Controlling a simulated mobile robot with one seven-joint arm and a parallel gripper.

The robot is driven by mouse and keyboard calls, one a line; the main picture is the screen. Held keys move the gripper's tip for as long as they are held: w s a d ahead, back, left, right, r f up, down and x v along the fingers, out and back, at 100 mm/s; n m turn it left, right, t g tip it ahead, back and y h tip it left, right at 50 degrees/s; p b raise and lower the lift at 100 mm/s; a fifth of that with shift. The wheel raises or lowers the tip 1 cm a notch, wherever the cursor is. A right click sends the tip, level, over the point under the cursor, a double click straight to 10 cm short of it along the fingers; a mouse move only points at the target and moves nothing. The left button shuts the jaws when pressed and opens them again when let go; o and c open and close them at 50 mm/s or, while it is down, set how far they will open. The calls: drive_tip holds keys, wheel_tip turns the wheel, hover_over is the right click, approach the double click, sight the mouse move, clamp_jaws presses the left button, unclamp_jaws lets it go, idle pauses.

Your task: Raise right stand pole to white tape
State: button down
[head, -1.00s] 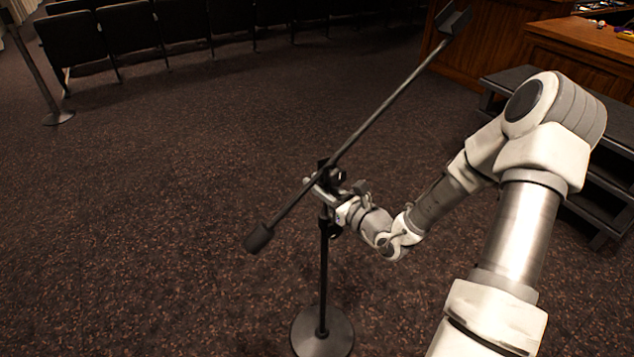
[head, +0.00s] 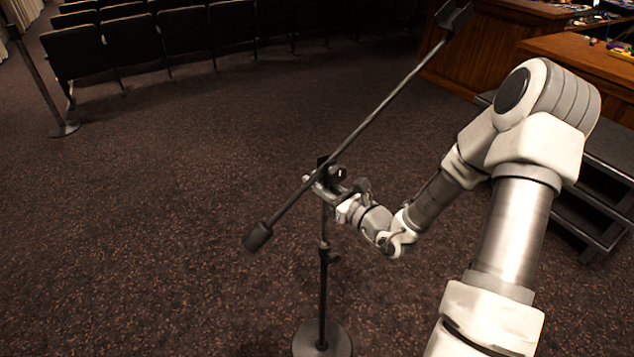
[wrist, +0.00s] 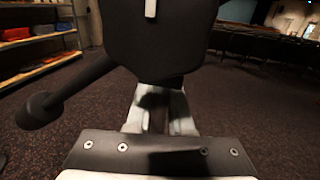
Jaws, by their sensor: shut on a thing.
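The right stand is a black boom stand with an upright pole (head: 325,228) and a round base (head: 322,340) on the carpet. My gripper (head: 323,187) is shut on the top of the pole, just below the boom joint. A collar (head: 326,256) sits lower on the pole, with a lighter stretch of tube above it. The boom (head: 380,112) slants from lower left to upper right. In the wrist view, the dark joint block (wrist: 158,45) hides most of what lies between my fingers (wrist: 160,108). I cannot make out any white tape.
Rows of dark seats (head: 165,35) stand at the back left. A wooden desk (head: 575,50) and dark steps (head: 590,195) are at the right. Another post base (head: 64,129) stands far left. The carpet left of the stand is clear.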

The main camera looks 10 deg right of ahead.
drive_tip(key=shift+w+r, duration=0.1)
drive_tip(key=shift+r, duration=0.15)
drive_tip(key=c, duration=0.8)
unclamp_jaws()
drive_tip(key=shift+f, duration=0.15)
drive_tip(key=v, duration=1.7)
drive_tip(key=shift+s+d, duration=0.1)
drive_tip(key=shift+s, duration=0.15)
